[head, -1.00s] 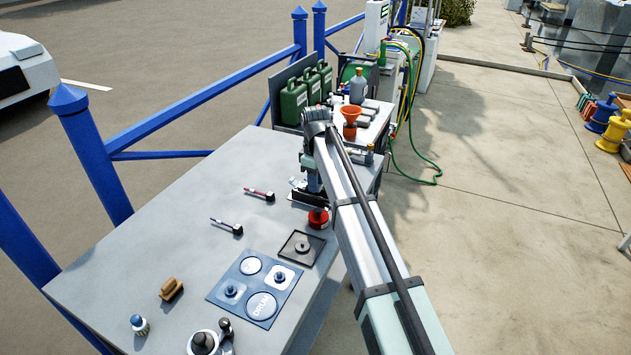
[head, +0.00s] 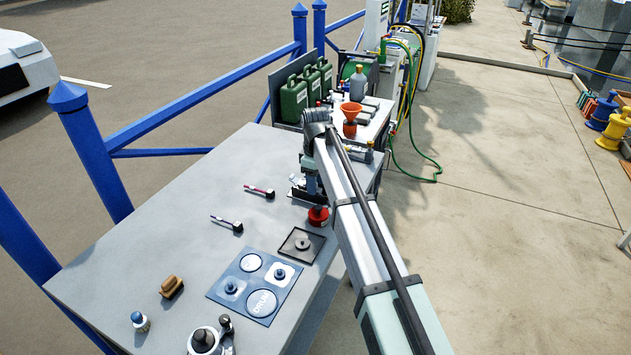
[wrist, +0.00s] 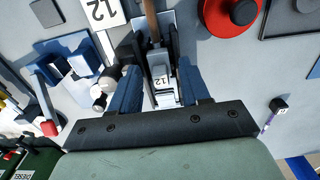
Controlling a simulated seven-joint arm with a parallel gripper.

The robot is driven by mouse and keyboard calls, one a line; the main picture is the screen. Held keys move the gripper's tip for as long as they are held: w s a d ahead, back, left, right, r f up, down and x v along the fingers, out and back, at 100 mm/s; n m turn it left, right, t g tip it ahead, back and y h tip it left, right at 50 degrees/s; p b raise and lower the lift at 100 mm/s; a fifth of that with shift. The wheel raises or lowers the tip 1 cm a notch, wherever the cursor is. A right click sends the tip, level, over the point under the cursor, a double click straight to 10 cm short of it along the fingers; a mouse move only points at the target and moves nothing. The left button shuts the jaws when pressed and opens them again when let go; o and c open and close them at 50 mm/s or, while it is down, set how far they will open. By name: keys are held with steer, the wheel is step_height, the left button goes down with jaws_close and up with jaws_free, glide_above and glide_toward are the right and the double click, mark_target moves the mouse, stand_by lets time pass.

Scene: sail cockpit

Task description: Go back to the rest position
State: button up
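My gripper (head: 311,180) is over the far right part of the grey bench, pointing down, and is partly hidden by my arm in the head view. In the wrist view my gripper (wrist: 158,80) has its two blue fingers spread apart.
A red round thing with a black knob (head: 318,217) is close to my gripper. A black square tray (head: 301,245), a blue panel with round places (head: 255,287), two thin tools (head: 227,226) and a brush (head: 172,287) lie on the bench. Green cans (head: 294,100) and an orange funnel (head: 351,110) stand behind.

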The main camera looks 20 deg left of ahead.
steer(key=o, duration=0.4)
steer(key=shift+c, duration=0.2)
steer(key=shift+w, duration=0.1)
steer(key=shift+c, duration=0.5)
steer(key=shift+w+r, duration=0.1)
steer(key=shift+r, duration=0.05)
steer(key=shift+r, duration=0.15)
steer(key=shift+o, duration=0.7)
steer(key=shift+r, duration=0.25)
steer(key=shift+o, duration=0.3)
steer(key=shift+r, duration=2.5)
